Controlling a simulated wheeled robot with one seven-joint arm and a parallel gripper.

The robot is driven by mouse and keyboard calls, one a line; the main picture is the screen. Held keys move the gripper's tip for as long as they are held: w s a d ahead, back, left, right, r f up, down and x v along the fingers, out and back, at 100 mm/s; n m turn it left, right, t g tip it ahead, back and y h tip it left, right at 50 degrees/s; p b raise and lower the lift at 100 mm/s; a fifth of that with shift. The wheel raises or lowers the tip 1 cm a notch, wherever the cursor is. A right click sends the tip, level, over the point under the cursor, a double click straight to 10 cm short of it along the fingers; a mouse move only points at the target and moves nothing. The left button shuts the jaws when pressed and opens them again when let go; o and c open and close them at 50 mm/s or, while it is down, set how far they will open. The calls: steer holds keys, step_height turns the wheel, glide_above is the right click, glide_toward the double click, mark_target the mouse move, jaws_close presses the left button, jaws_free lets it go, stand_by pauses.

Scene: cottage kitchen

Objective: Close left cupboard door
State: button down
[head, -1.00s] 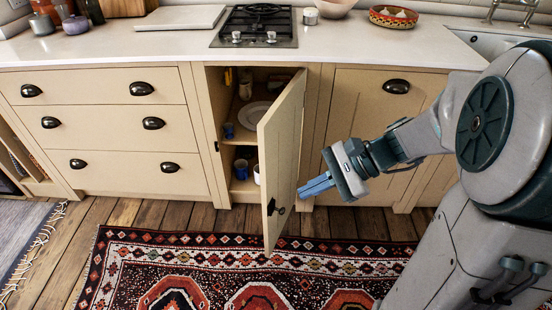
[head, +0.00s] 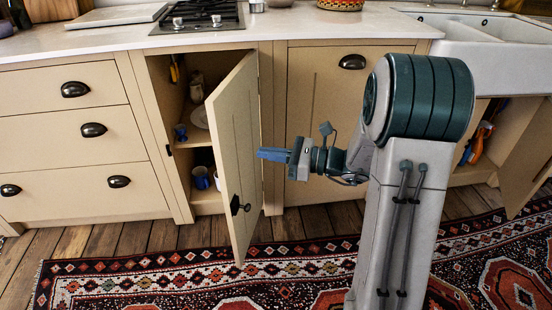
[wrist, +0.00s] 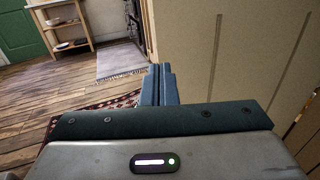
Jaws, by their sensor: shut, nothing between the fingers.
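The left cupboard door (head: 236,130), cream and panelled with a dark handle (head: 238,205), stands well open under the worktop. It hangs from the right side of its opening, and its outer face is turned to the right. My gripper (head: 262,154) is beside that outer face, fingers pointing left and closed together. The fingertips overlap the door's right part in the head view; whether they touch it is unclear. In the wrist view the blue fingers (wrist: 158,85) are shut and empty, with a cream panelled surface (wrist: 212,50) close on the right.
Drawers (head: 65,140) are on the left, a closed cupboard front (head: 300,90) behind my arm. Another door (head: 530,150) stands open below the sink (head: 490,50). A patterned rug (head: 150,285) covers the floor.

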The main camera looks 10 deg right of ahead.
mark_target(221, 147)
steer(key=b+x, duration=0.2)
steer(key=x, duration=0.7)
steer(key=shift+a+b, duration=0.15)
steer(key=shift+b, duration=0.15)
